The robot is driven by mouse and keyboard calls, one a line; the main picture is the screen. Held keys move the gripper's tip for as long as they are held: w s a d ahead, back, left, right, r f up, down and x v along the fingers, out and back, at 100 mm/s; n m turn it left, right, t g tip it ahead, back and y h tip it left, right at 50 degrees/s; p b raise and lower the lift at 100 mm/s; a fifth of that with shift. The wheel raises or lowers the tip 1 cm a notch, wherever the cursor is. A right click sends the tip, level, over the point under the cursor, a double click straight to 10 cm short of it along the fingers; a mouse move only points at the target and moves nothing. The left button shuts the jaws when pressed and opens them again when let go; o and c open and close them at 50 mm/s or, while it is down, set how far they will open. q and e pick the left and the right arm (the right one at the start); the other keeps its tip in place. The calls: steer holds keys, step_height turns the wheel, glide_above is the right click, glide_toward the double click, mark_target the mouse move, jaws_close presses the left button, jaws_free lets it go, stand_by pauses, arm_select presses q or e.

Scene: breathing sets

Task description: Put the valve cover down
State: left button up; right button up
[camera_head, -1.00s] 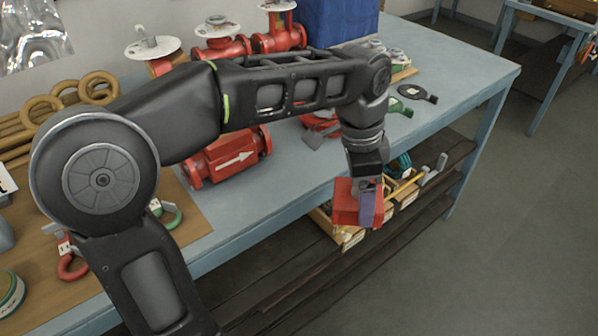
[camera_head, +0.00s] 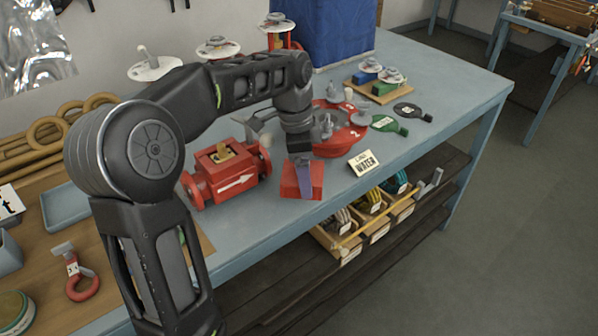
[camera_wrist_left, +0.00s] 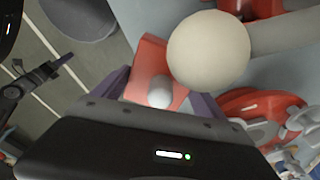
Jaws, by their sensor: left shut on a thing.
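The valve cover, a red block (camera_head: 288,181), is held by my left gripper (camera_head: 303,183) near the front edge of the blue-grey table. One purple finger shows against its side. I cannot tell whether its underside touches the table. In the left wrist view the red cover (camera_wrist_left: 149,62) sits between the purple fingers (camera_wrist_left: 160,88), with a small pale knob on it. The red valve body (camera_head: 224,176) with a white arrow stands just left of the cover, its top open on a brass-coloured part. My right gripper is not in view.
A red round tray (camera_head: 345,140) with grey parts is behind. Green (camera_head: 389,125) and black (camera_head: 410,111) tags lie further right. A shelf with wooden bins (camera_head: 350,235) is below the table edge.

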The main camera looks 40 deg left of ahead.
arm_select(q)
steer(key=shift+w+a, duration=0.15)
steer(key=shift+a, duration=0.1)
steer(key=f, duration=0.1)
steer(key=a+f+p, duration=0.1)
steer(key=f, duration=0.1)
steer(key=shift+w+a, duration=0.1)
steer(key=shift+w, duration=0.05)
steer(key=shift+f, duration=0.2)
steer(key=shift+f, duration=0.2)
steer(key=o, duration=1.6)
steer(key=shift+r, duration=0.1)
